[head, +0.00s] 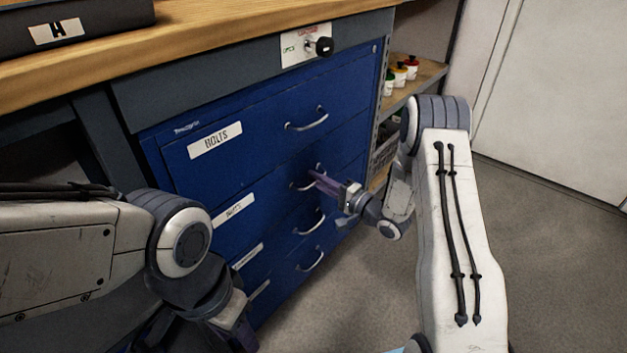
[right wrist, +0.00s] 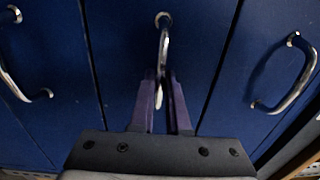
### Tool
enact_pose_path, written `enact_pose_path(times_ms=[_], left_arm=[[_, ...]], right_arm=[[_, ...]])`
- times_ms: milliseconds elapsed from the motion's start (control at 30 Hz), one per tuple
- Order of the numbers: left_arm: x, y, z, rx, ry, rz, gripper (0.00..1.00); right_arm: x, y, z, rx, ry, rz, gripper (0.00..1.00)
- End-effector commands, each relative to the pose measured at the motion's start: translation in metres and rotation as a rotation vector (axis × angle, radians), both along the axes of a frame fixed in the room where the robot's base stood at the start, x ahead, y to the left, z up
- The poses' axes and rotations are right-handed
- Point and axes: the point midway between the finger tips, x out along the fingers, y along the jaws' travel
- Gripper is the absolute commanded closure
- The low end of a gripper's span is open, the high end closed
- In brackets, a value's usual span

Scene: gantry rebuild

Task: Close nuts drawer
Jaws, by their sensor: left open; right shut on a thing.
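The blue cabinet has a top drawer labelled BOLTS (head: 245,130). The second drawer (head: 265,190) is below it, with a small label (head: 233,209) that seems to read NUTS. Its front looks about flush with its neighbours; I cannot tell whether a small gap is left. My right gripper (head: 313,180) is shut on the second drawer's metal handle (head: 297,187). In the right wrist view the purple fingers (right wrist: 162,82) stand either side of the handle (right wrist: 163,42). My left gripper (head: 235,330) is low at the left, partly cut off, holding nothing visible.
Two more drawers with handles (head: 311,262) are below. A key-lock panel (head: 306,46) is above the drawers, under the wooden worktop (head: 210,38). A dark case (head: 75,25) is on top. Small bottles (head: 400,72) stand on a shelf to the right. The floor (head: 560,250) at right is clear.

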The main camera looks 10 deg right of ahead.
Motion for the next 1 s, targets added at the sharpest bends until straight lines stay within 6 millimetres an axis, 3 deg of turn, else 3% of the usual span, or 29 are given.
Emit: enact_pose_path(times_ms=[33, 67, 100, 133, 533, 1000], left_arm=[[0.0, 0.0, 0.0, 0.0, 0.0, 0.0, 0.57], [0.0, 0.0, 0.0, 0.0, 0.0, 0.0, 0.57], [0.0, 0.0, 0.0, 0.0, 0.0, 0.0, 0.57], [0.0, 0.0, 0.0, 0.0, 0.0, 0.0, 0.57], [0.0, 0.0, 0.004, 0.0, 0.0, 0.0, 0.57], [0.0, 0.0, 0.035, 0.0, 0.0, 0.0, 0.57]], right_arm=[[0.002, 0.001, 0.0, -0.004, -0.002, 0.001, 1.0], [0.002, 0.002, 0.0, -0.004, -0.002, 0.001, 0.75], [0.002, 0.001, 0.0, -0.004, -0.002, 0.001, 0.59], [0.002, 0.001, 0.0, -0.004, -0.002, 0.0, 0.56], [-0.005, -0.007, 0.001, -0.003, 0.001, -0.006, 0.56], [-0.071, -0.056, -0.001, -0.001, 0.002, -0.004, 0.56]])
